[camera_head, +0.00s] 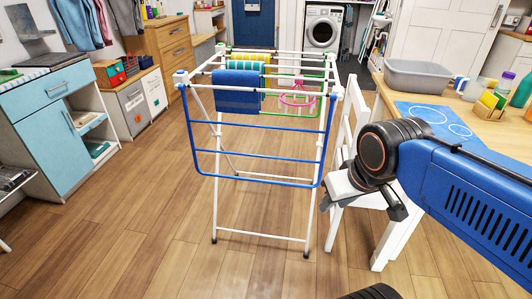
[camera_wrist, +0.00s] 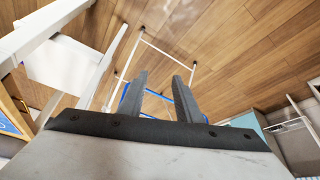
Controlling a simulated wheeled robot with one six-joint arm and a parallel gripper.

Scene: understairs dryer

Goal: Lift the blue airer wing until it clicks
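The white clothes airer (camera_head: 262,237) stands upright on the floor in the head view. Its blue wing (camera_head: 262,182) hangs down on the near side, its lower bar well below the top rails. In the wrist view a blue bar (camera_wrist: 160,96) shows beyond and between my fingers. My gripper (camera_head: 328,201) is at the right of the wing's lower right corner, partly hidden by my own wrist. In the wrist view my gripper (camera_wrist: 159,76) has its two dark fingers apart with nothing held between them. I cannot tell whether a finger touches the wing.
A blue towel (camera_head: 236,92) and a striped towel (camera_head: 248,65) hang on the airer, beside a pink hanger (camera_head: 297,97). A white chair (camera_head: 350,135) stands close at the right, by a table with a grey basin (camera_head: 418,74). The floor (camera_head: 120,220) at the left is clear.

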